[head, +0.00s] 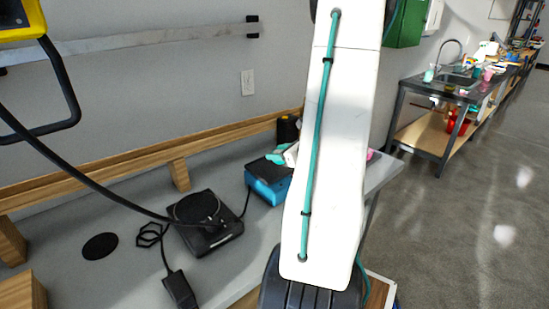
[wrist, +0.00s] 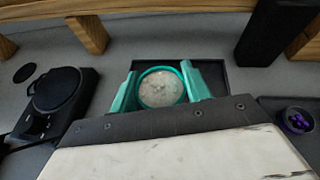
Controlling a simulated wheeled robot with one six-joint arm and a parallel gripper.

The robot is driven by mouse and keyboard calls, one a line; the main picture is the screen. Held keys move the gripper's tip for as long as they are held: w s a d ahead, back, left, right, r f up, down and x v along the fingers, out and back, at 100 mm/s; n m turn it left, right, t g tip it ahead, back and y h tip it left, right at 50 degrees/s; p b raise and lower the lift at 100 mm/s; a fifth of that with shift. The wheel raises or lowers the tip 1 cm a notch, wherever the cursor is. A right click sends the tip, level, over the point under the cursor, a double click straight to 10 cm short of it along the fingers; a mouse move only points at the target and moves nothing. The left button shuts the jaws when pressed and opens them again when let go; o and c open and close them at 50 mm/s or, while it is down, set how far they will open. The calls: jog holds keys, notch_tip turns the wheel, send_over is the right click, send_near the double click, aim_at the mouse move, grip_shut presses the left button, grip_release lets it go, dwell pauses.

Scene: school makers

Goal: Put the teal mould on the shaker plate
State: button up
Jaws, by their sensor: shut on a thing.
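The teal mould (wrist: 161,87) is a round cup with a pale, speckled fill, seen from above in the wrist view. My gripper (wrist: 159,88) has teal fingers on both sides of the mould and is shut on it. The black shaker plate (wrist: 216,75) shows behind and beside the mould. In the head view, the shaker is a blue box (head: 268,190) with a dark top, at the far end of the bench. A teal part of my gripper (head: 276,158) shows over that top. My arm hides much there, and I cannot tell whether the mould touches the plate.
A black device with a round top (head: 206,222) stands on the bench left of the shaker. A black upright object (wrist: 268,35) stands behind to the right. A dish with purple pieces (wrist: 297,121) is at the right. A wooden rail (head: 120,180) runs along the wall.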

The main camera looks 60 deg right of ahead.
jog(key=w+d, duration=0.2)
jog(key=w, duration=0.1)
jog(key=shift+f, duration=0.15)
jog(key=shift+w+d+f, duration=0.1)
jog(key=shift+f, duration=1.65)
jog(key=shift+f, duration=0.1)
jog(key=o, duration=1)
